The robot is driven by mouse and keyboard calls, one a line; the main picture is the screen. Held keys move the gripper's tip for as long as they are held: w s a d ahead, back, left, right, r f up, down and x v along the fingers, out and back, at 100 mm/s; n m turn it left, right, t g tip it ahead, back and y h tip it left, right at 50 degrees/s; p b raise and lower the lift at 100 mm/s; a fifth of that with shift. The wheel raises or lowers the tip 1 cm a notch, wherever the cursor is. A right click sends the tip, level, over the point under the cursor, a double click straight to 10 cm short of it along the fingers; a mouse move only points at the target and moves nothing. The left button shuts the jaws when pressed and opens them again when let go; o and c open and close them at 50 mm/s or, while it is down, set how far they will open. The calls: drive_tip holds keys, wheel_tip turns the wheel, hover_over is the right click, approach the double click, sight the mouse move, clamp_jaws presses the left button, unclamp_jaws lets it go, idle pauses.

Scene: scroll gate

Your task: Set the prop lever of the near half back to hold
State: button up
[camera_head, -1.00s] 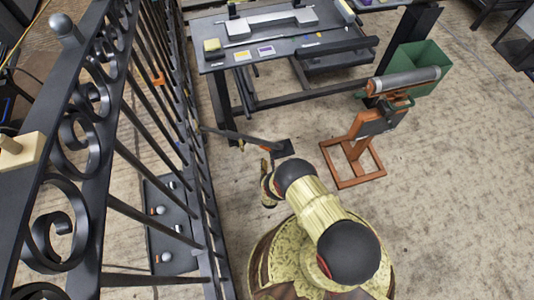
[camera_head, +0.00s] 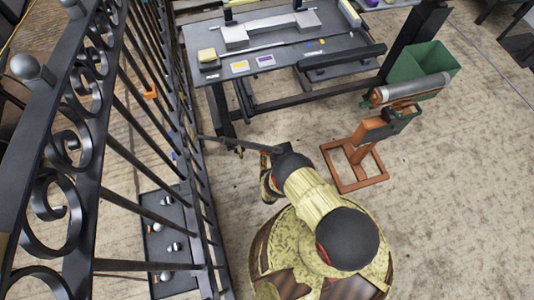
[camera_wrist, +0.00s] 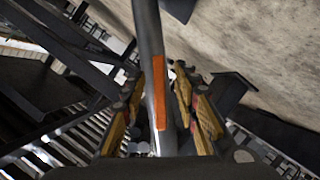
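The prop lever shows in the head view as a dark bar (camera_head: 228,141) reaching right from the gate's lower part. In the wrist view a grey bar with an orange strip (camera_wrist: 159,95) runs between the fingers of my gripper (camera_wrist: 161,88). The fingers are apart on either side of it, with a visible gap on the right; contact on the left is unclear. In the head view my gripper is small and partly hidden by my arm, beside the bar. The dark scroll gate (camera_head: 83,130) stands along the left.
A dark workbench (camera_head: 285,55) with a grey bracket and cards stands at the back. An orange stand (camera_head: 355,165) with a roller and a green bin (camera_head: 420,70) are to the right. A dark tray with knobs (camera_head: 170,240) lies behind the gate's bars.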

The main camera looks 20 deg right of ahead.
drive_tip(key=c, duration=0.4)
drive_tip(key=c, duration=0.3)
clamp_jaws()
